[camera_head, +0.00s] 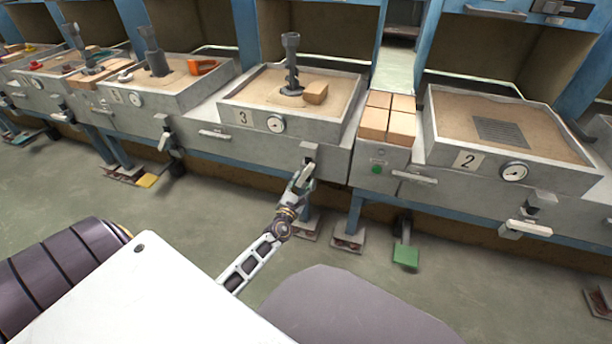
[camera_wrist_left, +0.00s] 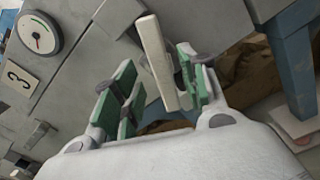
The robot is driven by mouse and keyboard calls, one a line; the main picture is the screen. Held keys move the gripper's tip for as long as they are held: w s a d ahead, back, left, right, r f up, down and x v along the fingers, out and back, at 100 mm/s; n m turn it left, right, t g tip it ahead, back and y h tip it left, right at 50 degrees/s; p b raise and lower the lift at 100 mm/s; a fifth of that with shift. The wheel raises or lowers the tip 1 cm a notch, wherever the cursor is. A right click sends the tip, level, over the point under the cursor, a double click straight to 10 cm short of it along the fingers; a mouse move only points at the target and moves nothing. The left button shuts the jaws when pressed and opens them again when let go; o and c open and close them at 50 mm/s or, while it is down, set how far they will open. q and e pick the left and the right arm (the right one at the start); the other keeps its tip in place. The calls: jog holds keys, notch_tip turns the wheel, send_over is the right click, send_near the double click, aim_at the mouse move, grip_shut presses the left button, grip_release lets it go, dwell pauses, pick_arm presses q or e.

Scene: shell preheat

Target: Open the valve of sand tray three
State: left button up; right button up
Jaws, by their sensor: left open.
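Sand tray three (camera_head: 325,122) is a grey box of sand with a "3" label (camera_head: 243,117) and a round gauge (camera_head: 275,124) on its front. Its valve has a pale bar handle (camera_head: 308,167) below the tray's front right corner. My left gripper (camera_head: 302,180) is at this handle and partly covers it. In the left wrist view the handle (camera_wrist_left: 158,55) stands between the open green-padded fingers of the gripper (camera_wrist_left: 155,80), nearer the right finger. I cannot tell whether that finger touches it. My right gripper is not in view.
On tray three's sand stand a dark post (camera_head: 291,62) and a wooden block (camera_head: 315,93). Wooden blocks (camera_head: 388,118) lie between trays three and two. Tray two (camera_head: 515,172) has its own valve handle (camera_head: 529,229). A green pedal (camera_head: 406,256) is near the floor.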

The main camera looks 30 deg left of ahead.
aim_at(305, 176)
pick_arm(q)
jog(key=shift+b+x, duration=0.3)
jog(key=shift+x, duration=1.15)
jog(key=shift+b+x, duration=0.35)
jog(key=shift+x, duration=1)
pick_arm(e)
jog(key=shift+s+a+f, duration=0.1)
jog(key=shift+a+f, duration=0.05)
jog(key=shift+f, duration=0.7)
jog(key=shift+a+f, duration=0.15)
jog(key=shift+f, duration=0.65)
pick_arm(q)
jog(key=shift+c, duration=0.4)
grip_shut()
